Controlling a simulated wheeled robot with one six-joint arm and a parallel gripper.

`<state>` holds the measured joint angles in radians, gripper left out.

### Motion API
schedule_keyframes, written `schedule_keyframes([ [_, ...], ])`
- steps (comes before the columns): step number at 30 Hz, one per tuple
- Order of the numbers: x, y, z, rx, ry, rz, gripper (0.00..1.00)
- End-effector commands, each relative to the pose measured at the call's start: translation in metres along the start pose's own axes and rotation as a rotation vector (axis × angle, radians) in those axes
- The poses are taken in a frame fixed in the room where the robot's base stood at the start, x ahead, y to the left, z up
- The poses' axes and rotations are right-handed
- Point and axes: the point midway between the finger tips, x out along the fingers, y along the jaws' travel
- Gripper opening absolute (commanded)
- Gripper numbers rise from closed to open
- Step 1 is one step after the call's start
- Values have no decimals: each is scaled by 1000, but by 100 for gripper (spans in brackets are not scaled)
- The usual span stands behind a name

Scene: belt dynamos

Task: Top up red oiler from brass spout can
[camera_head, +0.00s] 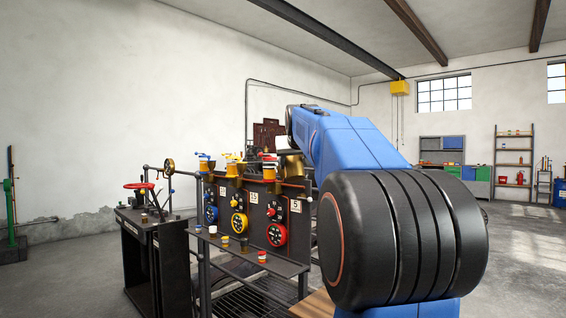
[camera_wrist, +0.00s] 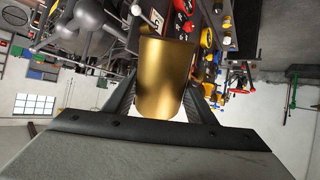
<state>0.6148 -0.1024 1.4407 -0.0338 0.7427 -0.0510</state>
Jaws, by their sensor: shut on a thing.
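My gripper (camera_wrist: 163,108) is shut on the brass can (camera_wrist: 165,78), which fills the middle of the wrist view between the two dark fingers. In the head view the can (camera_head: 291,167) shows just left of my blue arm, at the panel's top right; my gripper is mostly hidden there. What looks like the red oiler (camera_head: 269,157) stands on the panel's top edge, close to the left of the can in the picture. I cannot tell whether they touch. The can's spout and the oil level are not clear.
The dark panel (camera_head: 254,205) carries blue, yellow and red wheels. A blue-topped oiler (camera_head: 204,161) and a yellow one (camera_head: 232,164) stand further left along its top. Several small cups, one red and white (camera_head: 262,257), stand on the lower shelf. A red handwheel (camera_head: 138,186) is at left.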

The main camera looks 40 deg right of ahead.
Motion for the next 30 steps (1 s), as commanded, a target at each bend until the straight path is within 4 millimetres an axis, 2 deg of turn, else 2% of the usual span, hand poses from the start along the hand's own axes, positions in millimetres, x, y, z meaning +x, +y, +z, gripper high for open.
schedule_keyframes([
  [30,-5,1,-9,-11,-68,0,17],
])
